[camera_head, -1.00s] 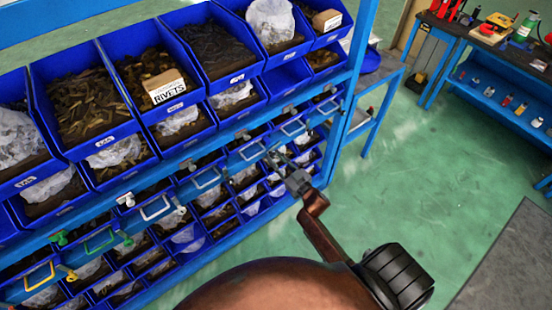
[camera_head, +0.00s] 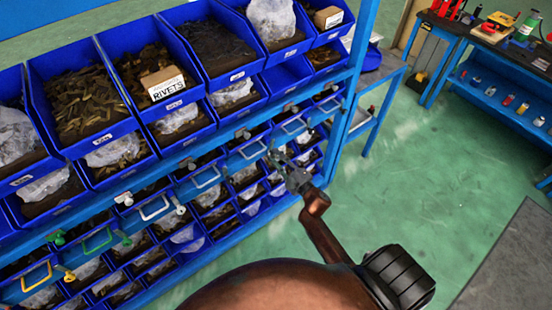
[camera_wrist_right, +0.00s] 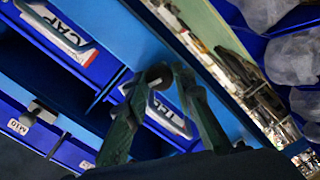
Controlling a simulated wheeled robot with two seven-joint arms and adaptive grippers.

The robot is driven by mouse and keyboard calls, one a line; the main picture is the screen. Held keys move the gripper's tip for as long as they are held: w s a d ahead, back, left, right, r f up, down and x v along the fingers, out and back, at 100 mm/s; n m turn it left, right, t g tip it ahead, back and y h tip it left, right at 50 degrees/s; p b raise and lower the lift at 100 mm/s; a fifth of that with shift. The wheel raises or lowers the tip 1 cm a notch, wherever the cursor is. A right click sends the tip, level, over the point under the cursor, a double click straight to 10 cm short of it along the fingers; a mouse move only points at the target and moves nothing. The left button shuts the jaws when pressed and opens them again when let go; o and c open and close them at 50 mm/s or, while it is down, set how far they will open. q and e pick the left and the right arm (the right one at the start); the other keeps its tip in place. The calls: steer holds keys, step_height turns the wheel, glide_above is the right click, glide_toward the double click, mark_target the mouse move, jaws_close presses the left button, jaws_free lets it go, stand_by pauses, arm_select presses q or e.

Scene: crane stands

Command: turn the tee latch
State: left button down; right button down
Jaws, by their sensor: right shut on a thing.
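My right gripper (camera_head: 280,160) reaches the right part of the blue rack, by the row of wire handles and small latches. In the right wrist view its two greenish fingers (camera_wrist_right: 168,82) close around a small dark, round-ended latch piece (camera_wrist_right: 157,73) in front of a blue bin face. The fingers hide most of this latch, so its angle is hard to tell. Another grey tee latch (camera_wrist_right: 38,108) stands free at the left of that view. Other latches in the head view include a grey one (camera_head: 188,164) and a green one (camera_head: 59,238). My left gripper is out of view.
Blue bins of hardware (camera_head: 84,105) fill the rack above and below the latch row. Wire handles (camera_head: 205,177) stick out beside the latches. A workbench with tools (camera_head: 480,50) stands at the back right. The green floor (camera_head: 430,150) right of the rack is open.

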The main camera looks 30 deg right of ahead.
steer(key=shift+f+n+b, duration=0.1)
steer(key=shift+n+b, duration=0.3)
steer(key=shift+n, duration=1.1)
steer(key=shift+a, duration=0.1)
steer(key=c, duration=1.6)
jaws_free()
steer(key=s, duration=0.8)
steer(key=s+d, duration=0.1)
steer(key=s, duration=0.3)
